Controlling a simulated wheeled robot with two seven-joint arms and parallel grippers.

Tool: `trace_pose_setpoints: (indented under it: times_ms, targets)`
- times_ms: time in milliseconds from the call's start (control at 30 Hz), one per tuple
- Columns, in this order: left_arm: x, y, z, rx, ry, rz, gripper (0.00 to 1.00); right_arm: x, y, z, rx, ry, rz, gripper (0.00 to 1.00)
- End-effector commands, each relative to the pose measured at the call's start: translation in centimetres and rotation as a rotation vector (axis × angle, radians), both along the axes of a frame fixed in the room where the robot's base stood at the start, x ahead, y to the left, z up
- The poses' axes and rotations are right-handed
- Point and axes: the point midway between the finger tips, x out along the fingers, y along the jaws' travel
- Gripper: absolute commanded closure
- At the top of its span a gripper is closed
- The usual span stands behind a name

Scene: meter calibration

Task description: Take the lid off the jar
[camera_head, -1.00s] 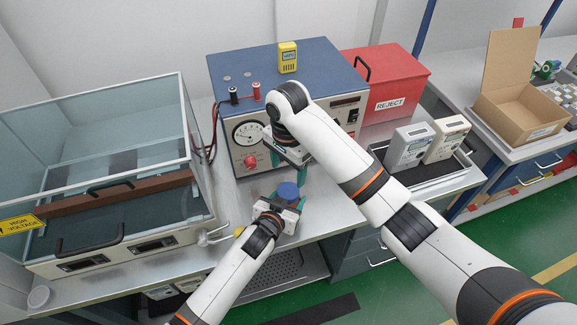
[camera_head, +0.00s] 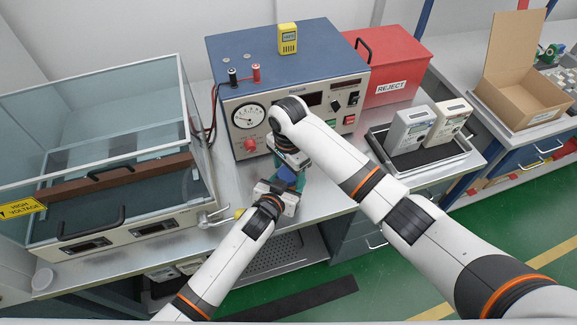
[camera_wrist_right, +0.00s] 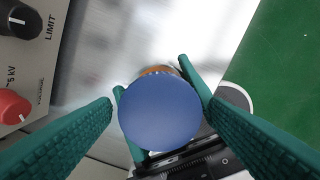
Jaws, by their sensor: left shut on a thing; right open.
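The jar's round blue lid (camera_wrist_right: 160,112) faces the right wrist camera. A small orange-brown part of the jar (camera_wrist_right: 157,70) shows past its edge; the rest of the jar is hidden. In the head view the lid (camera_head: 290,175) is partly covered by my right arm. My left gripper (camera_head: 282,187) is shut on the jar, with its teal fingers on either side below the lid. My right gripper (camera_head: 288,163) is open above the lid.
The blue test set (camera_head: 235,60) with knobs and a dial stands close behind the grippers. A glass-walled enclosure (camera_head: 100,185) is on the left. A tray (camera_head: 437,160) with two meters and a red reject box (camera_head: 392,75) are on the right.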

Motion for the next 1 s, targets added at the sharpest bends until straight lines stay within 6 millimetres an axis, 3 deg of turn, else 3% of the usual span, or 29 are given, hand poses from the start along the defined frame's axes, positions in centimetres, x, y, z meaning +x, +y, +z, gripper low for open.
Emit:
trace_pose_setpoints:
  times_ms: [67,333,567,1000]
  targets:
    - [-0.06,0.03,-0.13,0.001,0.003,0.000,1.00,-0.01,-0.01,0.00,0.000,0.000,0.000,0.34]
    - [-0.06,0.03,-0.13,0.001,0.003,0.000,1.00,0.00,0.00,0.03,0.000,0.000,0.000,0.77]
    - [-0.06,0.03,-0.14,0.001,0.003,0.000,1.00,0.02,-0.01,0.06,-0.001,-0.001,0.095,0.77]
    - [-0.06,0.03,-0.14,0.001,0.003,0.000,1.00,-0.01,0.02,0.13,-0.001,0.000,1.027,0.77]
